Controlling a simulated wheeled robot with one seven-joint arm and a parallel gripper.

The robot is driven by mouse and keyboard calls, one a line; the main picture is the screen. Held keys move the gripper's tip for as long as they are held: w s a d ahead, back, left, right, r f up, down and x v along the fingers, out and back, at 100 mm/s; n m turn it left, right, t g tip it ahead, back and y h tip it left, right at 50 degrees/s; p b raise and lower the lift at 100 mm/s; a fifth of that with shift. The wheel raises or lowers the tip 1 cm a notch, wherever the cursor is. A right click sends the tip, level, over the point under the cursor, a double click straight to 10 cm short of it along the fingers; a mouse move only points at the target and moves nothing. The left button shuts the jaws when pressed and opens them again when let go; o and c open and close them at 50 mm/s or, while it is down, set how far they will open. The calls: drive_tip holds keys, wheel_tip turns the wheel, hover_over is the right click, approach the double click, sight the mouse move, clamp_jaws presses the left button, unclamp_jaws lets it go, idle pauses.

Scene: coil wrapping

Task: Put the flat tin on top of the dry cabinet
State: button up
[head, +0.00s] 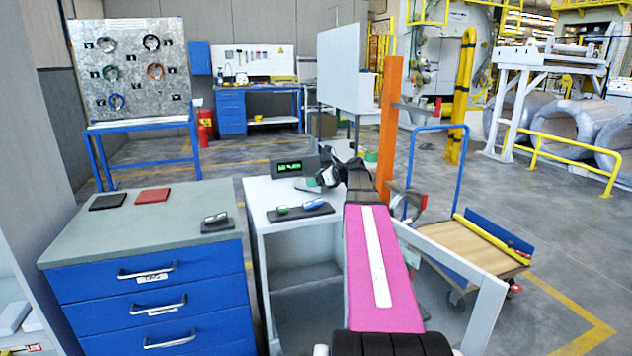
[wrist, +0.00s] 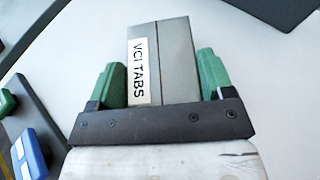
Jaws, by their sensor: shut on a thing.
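The flat tin is a grey box labelled VCI TABS (wrist: 165,65), held between the green fingers of my gripper (wrist: 160,85) in the wrist view. The tin shows there only as a small grey shape (head: 306,185) at the fingers. I cannot tell whether the tin touches the white top. My arm hides part of the cabinet's right side.
A dark box with a green display (head: 291,164) stands at the back of the white top. A dark mat (head: 300,212) with a green and a blue item lies at its front. A blue drawer cabinet (head: 140,225) stands left. A flat trolley (head: 480,248) stands right.

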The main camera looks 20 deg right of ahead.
drive_tip(key=shift+f, duration=0.3)
drive_tip(key=o, duration=1)
drive_tip(key=shift+o, duration=0.2)
drive_tip(key=shift+s+d+r, duration=0.1)
drive_tip(key=shift+r, duration=0.1)
drive_tip(key=v, duration=1.1)
drive_tip(key=shift+s+d+r, duration=0.2)
drive_tip(key=shift+s, duration=0.05)
